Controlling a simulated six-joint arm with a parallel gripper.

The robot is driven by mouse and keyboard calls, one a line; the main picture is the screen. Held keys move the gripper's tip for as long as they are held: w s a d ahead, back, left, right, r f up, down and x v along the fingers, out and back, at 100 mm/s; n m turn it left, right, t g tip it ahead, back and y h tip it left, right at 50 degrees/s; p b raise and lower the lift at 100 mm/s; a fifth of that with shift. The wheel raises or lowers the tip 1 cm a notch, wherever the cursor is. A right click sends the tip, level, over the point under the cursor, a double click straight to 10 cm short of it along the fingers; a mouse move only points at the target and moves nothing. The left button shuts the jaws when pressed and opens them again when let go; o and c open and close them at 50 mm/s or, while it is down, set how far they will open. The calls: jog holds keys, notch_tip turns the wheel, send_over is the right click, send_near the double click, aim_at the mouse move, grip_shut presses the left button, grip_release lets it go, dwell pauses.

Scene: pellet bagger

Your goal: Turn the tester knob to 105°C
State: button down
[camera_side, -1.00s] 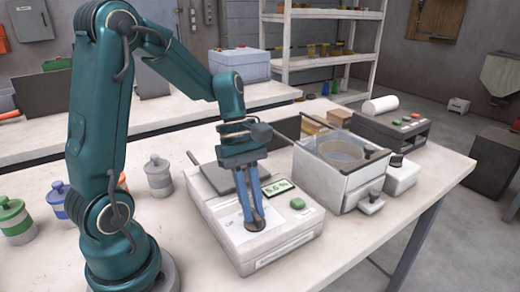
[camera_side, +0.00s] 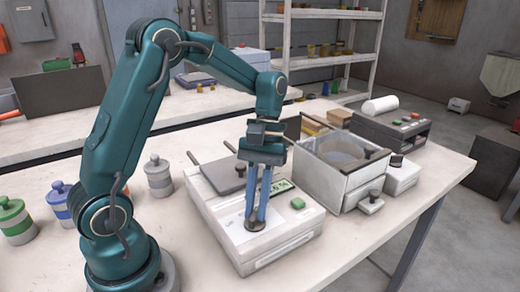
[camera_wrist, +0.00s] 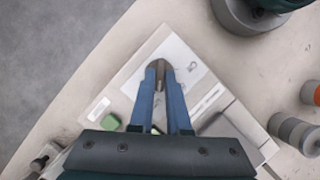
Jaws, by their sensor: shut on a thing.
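The tester (camera_side: 284,243) is a white box on the bench, with a display (camera_side: 281,186), a green button (camera_side: 298,203) and a grey lid. Its dark round knob (camera_side: 255,226) sits on the front panel. My gripper (camera_side: 255,217) points down with its two blue fingers shut on the knob. In the wrist view the fingertips (camera_wrist: 160,68) close around the dark knob (camera_wrist: 160,76), and the green button (camera_wrist: 111,122) lies to the left. The fingers partly hide the display and the knob, so I cannot read the knob's setting.
A metal box with an open top (camera_side: 343,165) stands right of the tester. A dark device with buttons (camera_side: 395,130) is behind it. Lidded canisters, one grey (camera_side: 159,180) and one green-striped (camera_side: 15,222), stand to the left. The bench front is clear.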

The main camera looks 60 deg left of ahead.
jog(key=shift+m+y, duration=0.3)
jog(key=shift+m, duration=0.5)
jog(key=c, duration=0.9)
grip_release()
jog(key=shift+w, duration=0.1)
jog(key=shift+v, duration=2.5)
